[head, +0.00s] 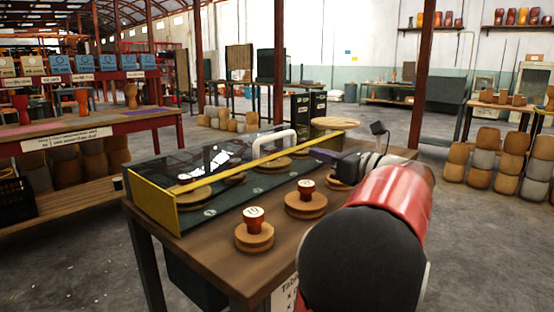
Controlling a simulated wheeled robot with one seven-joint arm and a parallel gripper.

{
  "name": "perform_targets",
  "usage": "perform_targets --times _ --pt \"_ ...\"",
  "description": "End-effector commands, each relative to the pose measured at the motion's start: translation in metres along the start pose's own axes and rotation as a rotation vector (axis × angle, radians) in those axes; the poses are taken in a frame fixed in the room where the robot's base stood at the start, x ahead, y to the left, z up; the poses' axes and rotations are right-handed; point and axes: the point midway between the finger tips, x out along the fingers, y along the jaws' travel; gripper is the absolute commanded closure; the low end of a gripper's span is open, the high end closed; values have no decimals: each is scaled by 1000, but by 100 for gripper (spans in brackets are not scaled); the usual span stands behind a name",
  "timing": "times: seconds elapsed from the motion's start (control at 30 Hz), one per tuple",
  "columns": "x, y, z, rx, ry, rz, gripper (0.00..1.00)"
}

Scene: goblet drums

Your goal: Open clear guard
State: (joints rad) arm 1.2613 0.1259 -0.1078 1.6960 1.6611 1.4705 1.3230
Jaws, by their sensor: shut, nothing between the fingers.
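The clear guard (200,165) is a see-through cover with a yellow front edge. It lies shut over a dark bed on the wooden table, with round wooden discs visible beneath it. A white handle (274,142) stands up from the guard toward its right part. My gripper (318,153) is at the end of my red and black arm, at the right end of the guard, close to the yellow edge. It is shut and empty. I cannot tell whether it touches the guard. The handle is to the left of my gripper and apart from it.
Two wooden discs with red knobs stand on the table's front part, one nearer (254,236) and one farther (306,204). Another disc (340,184) is partly hidden by my arm. A round wooden top (336,123) stands behind the guard. Bare wood (225,262) lies at the near edge.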

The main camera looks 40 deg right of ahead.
Motion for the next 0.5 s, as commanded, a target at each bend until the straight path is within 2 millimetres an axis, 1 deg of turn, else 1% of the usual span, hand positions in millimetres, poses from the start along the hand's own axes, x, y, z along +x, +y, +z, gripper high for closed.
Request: perform_targets --times 0.03,0.13,0.23,0.37,0.5 --pt "0 0 -9 0 0 0 100" --pt "2 0 -10 0 -1 1 100" --pt "12 0 -9 0 0 3 100" --pt "33 1 -8 -1 -1 4 100" --pt "60 0 -9 0 -1 4 100"
